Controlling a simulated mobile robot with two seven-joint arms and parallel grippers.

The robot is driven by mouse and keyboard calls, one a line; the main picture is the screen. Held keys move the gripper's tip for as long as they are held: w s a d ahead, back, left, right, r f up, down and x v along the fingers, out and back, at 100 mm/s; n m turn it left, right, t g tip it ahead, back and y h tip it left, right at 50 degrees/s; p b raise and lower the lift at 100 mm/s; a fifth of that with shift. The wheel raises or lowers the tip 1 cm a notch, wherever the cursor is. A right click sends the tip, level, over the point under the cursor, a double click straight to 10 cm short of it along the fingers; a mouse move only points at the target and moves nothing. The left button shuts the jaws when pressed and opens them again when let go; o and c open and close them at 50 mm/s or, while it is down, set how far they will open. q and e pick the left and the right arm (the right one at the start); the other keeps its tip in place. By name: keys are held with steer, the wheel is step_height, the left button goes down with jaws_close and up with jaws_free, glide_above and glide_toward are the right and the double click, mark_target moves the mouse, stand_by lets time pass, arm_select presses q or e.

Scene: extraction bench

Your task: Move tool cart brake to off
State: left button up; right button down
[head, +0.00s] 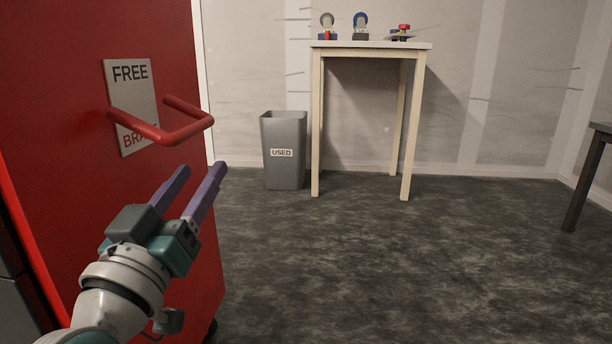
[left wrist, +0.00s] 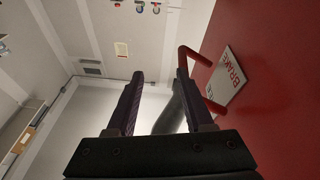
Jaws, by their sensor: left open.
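The red tool cart (head: 60,150) stands at the left in the head view. A grey plate (head: 133,90) on its side reads FREE at the top and BRAKE at the bottom. A red U-shaped brake handle (head: 180,132) sticks out from the plate and covers part of the lower word. My left gripper (head: 197,182) is open and empty, just below the handle and apart from it. In the left wrist view the handle (left wrist: 183,72) shows beside the right finger of my gripper (left wrist: 160,78), outside the jaws; the plate (left wrist: 228,80) is behind it. My right gripper is not in view.
A grey bin (head: 284,160) marked USED stands by the wall, left of a tall pale table (head: 372,45) with several small items on top. A dark table (head: 590,160) is at the right edge. The floor (head: 400,260) between is clear.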

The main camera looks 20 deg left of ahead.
mark_target(193, 130)
arm_select(q)
steer(key=w+a+r+y+b, duration=0.1)
steer(key=w+a, duration=0.1)
steer(key=w+a+r+n+y, duration=0.1)
steer(key=w, duration=0.1)
steer(key=w+a+r+y+b, duration=0.1)
steer(key=w+a, duration=0.1)
steer(key=shift+w+a+r+n+b, duration=0.25)
steer(key=shift+w+a+n+b, duration=0.05)
steer(key=shift+a+n, duration=0.1)
steer(key=shift+w+r, duration=0.35)
steer(key=shift+w, duration=0.2)
arm_select(e)
steer(key=f, duration=0.4)
steer(key=shift+s+a+f, duration=0.2)
steer(key=shift+s+a, duration=0.05)
steer(key=shift+s, duration=0.05)
arm_select(q)
jaws_close()
